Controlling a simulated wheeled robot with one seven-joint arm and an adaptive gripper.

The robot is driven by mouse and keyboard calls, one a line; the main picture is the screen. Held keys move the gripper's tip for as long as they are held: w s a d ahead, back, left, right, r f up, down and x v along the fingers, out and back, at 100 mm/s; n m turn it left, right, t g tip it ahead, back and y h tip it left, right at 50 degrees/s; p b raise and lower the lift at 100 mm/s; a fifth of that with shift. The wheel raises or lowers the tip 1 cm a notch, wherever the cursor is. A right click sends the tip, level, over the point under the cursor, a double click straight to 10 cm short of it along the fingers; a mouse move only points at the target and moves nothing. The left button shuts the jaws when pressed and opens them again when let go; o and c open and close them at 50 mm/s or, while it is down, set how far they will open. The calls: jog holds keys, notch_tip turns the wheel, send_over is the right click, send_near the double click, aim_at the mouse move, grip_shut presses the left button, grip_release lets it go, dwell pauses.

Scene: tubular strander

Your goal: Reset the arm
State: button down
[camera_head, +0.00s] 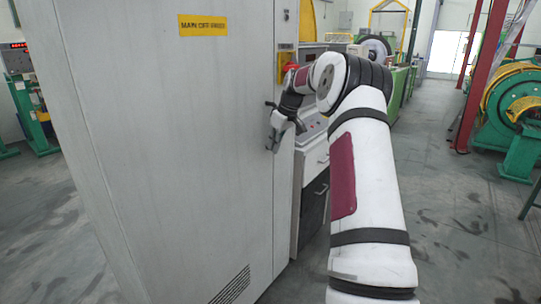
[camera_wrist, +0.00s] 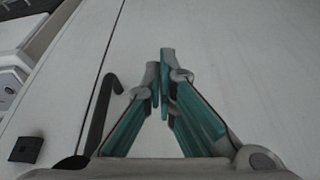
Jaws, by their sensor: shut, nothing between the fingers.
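My white arm with dark bands reaches forward from the lower right in the head view, bends at the elbow and comes back down toward the grey cabinet. My gripper (camera_head: 273,136) is at the cabinet's right front edge. In the wrist view my gripper (camera_wrist: 163,62) has its fingertips together with nothing between them. A dark hooked handle (camera_wrist: 103,112) on the cabinet shows just left of the fingers. I cannot tell whether the gripper touches the cabinet face.
The tall grey cabinet (camera_head: 180,150) with a yellow label (camera_head: 203,25) fills the left. A drawer unit (camera_head: 314,170) stands behind my forearm. Green machinery (camera_head: 515,110) and a red post (camera_head: 480,80) are at right. The floor (camera_head: 450,220) right of my arm is clear.

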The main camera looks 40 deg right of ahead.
jog(key=shift+v, duration=1.4)
jog(key=s+a+r+p, duration=0.1)
jog(key=s+a+r, duration=0.3)
jog(key=a, duration=0.5)
jog(key=s+a+r+g+h, duration=0.1)
jog(key=s+a+r, duration=0.35)
jog(key=a, duration=0.55)
jog(key=s+a+r+p, duration=0.1)
jog(key=s+a+r, duration=0.35)
jog(key=a, duration=0.45)
jog(key=s+a+f, duration=0.1)
jog(key=s+a, duration=0.3)
jog(key=s, duration=0.4)
jog(key=s+a+f+p, duration=0.1)
jog(key=s+a, duration=0.3)
jog(key=s, duration=0.5)
jog(key=s+a+f+m+t, duration=0.1)
jog(key=s+a+f, duration=0.2)
jog(key=s, duration=0.6)
jog(key=shift+a+y, duration=0.3)
jog(key=shift+a, duration=0.65)
jog(key=shift+s, duration=0.1)
